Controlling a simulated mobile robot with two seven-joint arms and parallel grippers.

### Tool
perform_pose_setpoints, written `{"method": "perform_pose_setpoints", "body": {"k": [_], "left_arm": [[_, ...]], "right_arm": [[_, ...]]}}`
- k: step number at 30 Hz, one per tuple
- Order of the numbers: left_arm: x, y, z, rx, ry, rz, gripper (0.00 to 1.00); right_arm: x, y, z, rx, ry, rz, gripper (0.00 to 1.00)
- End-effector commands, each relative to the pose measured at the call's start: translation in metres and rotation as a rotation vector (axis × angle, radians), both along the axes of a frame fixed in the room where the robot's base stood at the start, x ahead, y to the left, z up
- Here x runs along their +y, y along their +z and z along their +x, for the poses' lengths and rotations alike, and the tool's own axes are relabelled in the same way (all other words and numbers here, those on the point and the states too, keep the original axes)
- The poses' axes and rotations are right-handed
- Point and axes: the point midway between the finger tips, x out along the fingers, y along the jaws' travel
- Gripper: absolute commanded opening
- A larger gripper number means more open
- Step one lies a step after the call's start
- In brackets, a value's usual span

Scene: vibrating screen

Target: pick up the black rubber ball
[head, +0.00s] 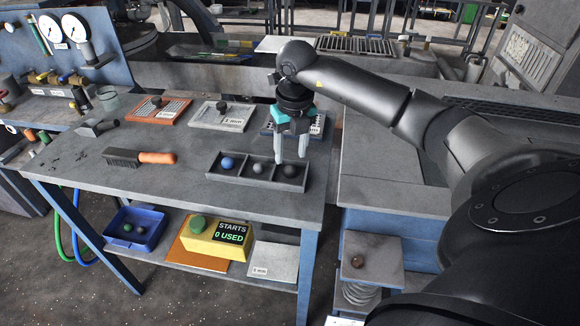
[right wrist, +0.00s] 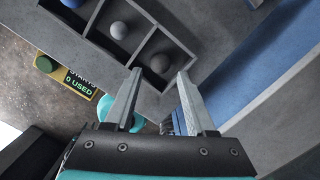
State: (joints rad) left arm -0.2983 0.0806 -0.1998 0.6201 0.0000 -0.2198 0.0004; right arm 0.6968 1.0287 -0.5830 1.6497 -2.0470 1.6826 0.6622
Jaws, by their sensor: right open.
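A three-compartment grey tray (head: 240,181) sits near the front edge of the table. The black ball (head: 290,170) lies in its right compartment; it also shows in the right wrist view (right wrist: 159,63). A dark grey ball (head: 258,168) lies in the middle compartment and a blue ball (head: 227,163) in the left one. My right gripper (head: 291,158) points down, open and empty, at the right compartment. In the right wrist view the black ball appears between its fingertips (right wrist: 159,74). I cannot tell the exact height gap. My left gripper is not in view.
An orange-handled brush (head: 140,157) lies left of the tray. Screen panels with dark knobs, orange (head: 160,110) and grey (head: 222,116), lie behind. A yellow box (head: 217,240) and a blue bin (head: 136,228) stand on the lower shelf.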

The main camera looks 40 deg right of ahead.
Motion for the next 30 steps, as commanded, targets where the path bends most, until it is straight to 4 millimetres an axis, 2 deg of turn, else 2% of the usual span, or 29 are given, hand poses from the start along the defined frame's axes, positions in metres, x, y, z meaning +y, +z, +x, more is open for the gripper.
{"method": "perform_pose_setpoints", "body": {"k": [5, 13, 20, 30], "left_arm": [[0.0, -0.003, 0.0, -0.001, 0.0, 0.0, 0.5], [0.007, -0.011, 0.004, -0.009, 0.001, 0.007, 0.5], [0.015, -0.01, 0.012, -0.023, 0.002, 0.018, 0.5], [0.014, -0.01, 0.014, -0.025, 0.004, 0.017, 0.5]], "right_arm": [[0.0, -0.012, 0.0, 0.003, 0.001, 0.002, 0.56], [-0.001, -0.051, 0.003, 0.002, 0.0, 0.002, 0.56], [-0.002, -0.053, 0.004, 0.0, 0.001, 0.001, 0.56], [-0.002, -0.053, 0.004, 0.0, 0.001, 0.001, 0.2]]}}
